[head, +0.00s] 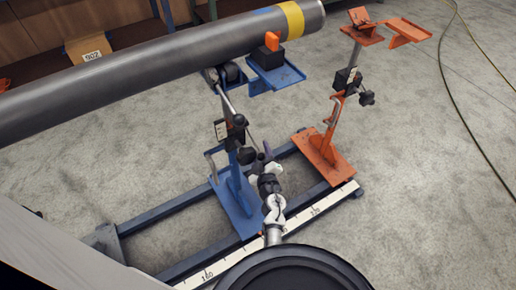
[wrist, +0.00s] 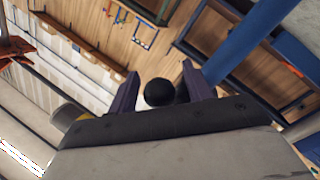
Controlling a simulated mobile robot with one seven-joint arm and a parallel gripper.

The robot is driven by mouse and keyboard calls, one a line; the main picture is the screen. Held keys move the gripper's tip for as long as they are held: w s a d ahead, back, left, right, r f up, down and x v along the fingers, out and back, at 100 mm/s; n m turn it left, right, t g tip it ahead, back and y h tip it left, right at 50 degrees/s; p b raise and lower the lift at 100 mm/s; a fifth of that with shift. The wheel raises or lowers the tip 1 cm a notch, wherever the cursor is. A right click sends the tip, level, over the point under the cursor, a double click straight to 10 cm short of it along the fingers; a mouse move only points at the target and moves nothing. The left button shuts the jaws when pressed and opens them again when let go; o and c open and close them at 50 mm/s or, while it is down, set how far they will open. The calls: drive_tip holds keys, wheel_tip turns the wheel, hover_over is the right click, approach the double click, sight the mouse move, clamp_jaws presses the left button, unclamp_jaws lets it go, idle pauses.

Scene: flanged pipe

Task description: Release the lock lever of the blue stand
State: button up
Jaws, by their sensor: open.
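The blue stand (head: 236,190) rises from a blue base plate and holds up the pipe's right end. Its clamp has dark knobs and a thin rod near my gripper; which part is the lock lever is hard to tell in the head view. My gripper (head: 262,157) is just right of the stand's post, and my wrist partly hides that area. In the wrist view my gripper (wrist: 158,88) is open, with a dark finger on each side of a round black knob (wrist: 158,92), likely the lever's end. Contact is not visible. A blue post (wrist: 258,40) slants past the right finger.
The grey pipe (head: 150,62) with a yellow band lies overhead across the left. An orange stand (head: 322,160) stands to the right on the same blue rail frame with a white scale (head: 310,213). A cable (head: 446,90) lies on the otherwise open floor at right.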

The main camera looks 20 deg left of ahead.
drive_tip(key=shift+w, duration=0.1)
clamp_jaws()
drive_tip(key=shift+r+p, duration=0.5)
drive_tip(key=shift+p, duration=0.6)
drive_tip(key=r+g+p, duration=0.1)
drive_tip(key=p, duration=0.5)
drive_tip(key=shift+d+r+h, duration=0.15)
drive_tip(key=shift+d+h, duration=0.05)
drive_tip(key=shift+h, duration=0.1)
drive_tip(key=p, duration=0.2)
drive_tip(key=shift+s+d+r+n+p, duration=0.3)
drive_tip(key=shift+s+r+p, duration=0.05)
drive_tip(key=shift+r, duration=0.05)
unclamp_jaws()
drive_tip(key=shift+f, duration=0.15)
